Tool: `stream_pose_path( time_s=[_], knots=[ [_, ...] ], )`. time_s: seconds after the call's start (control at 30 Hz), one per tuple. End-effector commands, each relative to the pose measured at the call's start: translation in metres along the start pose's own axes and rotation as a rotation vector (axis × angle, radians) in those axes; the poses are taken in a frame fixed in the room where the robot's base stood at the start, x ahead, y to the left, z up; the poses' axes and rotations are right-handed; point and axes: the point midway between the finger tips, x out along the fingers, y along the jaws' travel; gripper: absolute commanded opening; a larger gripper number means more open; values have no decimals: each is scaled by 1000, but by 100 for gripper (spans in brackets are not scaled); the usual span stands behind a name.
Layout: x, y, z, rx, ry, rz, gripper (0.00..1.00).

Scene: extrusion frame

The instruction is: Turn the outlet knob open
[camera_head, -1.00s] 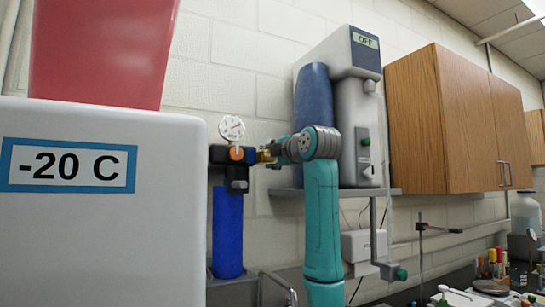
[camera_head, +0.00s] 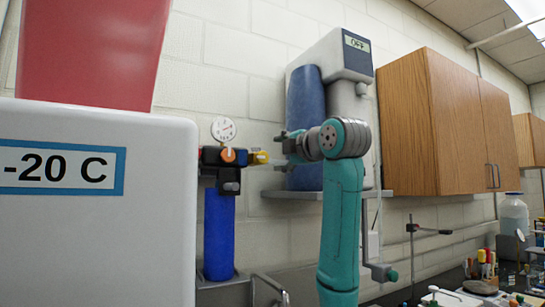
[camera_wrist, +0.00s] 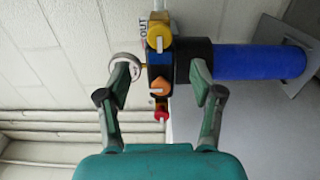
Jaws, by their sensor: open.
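The outlet knob (camera_head: 260,157) is yellow and sticks out from the right side of a black valve block (camera_head: 221,157). In the wrist view the yellow knob (camera_wrist: 158,36) sits at the top of the block beside an "OUT" label, with a short white mark on it. My gripper (camera_head: 281,142) is open and empty, to the right of the yellow knob and apart from it. In the wrist view my spread fingers (camera_wrist: 161,72) frame the block, and the yellow knob lies above their tips. An orange knob (camera_wrist: 160,88) and a red knob (camera_wrist: 161,115) also show there.
A round gauge (camera_head: 223,129) tops the block and a blue cylinder (camera_head: 219,235) hangs below. A white -20 C unit (camera_head: 150,220) stands close on the left. A shelf (camera_head: 285,194) holds a grey-white device (camera_head: 345,100). A wooden cabinet (camera_head: 440,130) is further right.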

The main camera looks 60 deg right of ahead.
Motion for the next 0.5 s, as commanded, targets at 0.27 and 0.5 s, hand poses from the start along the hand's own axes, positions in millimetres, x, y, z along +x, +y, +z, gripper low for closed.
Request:
stream_pose_path(
  time_s=[0.27, 0.5],
  knots=[
    [-21, 0, 0, -1, 0, -1, 66],
    [-22, 0, 0, 0, 0, -1, 66]
  ],
)
